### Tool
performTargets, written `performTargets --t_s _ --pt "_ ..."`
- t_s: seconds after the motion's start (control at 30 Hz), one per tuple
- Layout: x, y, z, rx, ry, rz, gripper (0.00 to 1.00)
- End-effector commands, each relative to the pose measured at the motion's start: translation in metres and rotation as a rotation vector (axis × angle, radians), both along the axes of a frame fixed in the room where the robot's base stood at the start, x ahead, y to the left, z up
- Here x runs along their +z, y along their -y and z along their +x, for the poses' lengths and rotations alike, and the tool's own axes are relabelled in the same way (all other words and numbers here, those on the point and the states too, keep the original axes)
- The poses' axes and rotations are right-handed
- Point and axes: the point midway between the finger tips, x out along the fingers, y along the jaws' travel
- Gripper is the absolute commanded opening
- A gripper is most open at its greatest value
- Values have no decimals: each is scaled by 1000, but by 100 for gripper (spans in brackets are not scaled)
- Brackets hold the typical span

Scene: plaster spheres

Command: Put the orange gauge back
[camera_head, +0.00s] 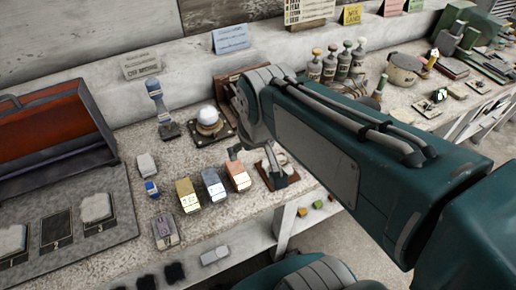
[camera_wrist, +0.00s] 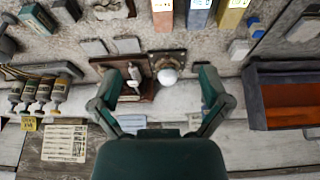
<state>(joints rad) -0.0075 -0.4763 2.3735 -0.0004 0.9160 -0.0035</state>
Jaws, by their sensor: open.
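An orange block with a pale label, the only orange gauge-like piece I make out, stands on the speckled bench (camera_head: 238,177). The orange block also shows at the top of the wrist view (camera_wrist: 162,14). A blue block (camera_head: 214,185) and a yellow block (camera_head: 188,195) stand beside it in a row. My gripper (camera_head: 262,168) is just right of the orange block in the head view, above a wooden plate. In the wrist view its two fingers are wide apart with nothing between them (camera_wrist: 160,80). Part of the bench is hidden behind my arm.
A white sphere on a dark base (camera_head: 208,116) and a wooden stand (camera_head: 228,88) are behind. A grey board with numbered squares (camera_head: 105,185) and a red-brown open case (camera_head: 50,135) are left. Several bottles (camera_head: 330,65) stand at the back. The bench's front edge is close.

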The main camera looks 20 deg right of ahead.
Motion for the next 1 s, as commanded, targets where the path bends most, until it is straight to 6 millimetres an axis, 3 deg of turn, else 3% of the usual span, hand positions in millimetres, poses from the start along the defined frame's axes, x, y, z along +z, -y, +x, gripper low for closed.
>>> performTargets --t_s 0.2,0.4,1.0 --pt "13 1 -32 -7 103 1 97" --pt "16 2 -48 -11 157 2 97" --pt "16 2 -51 -11 163 2 97"
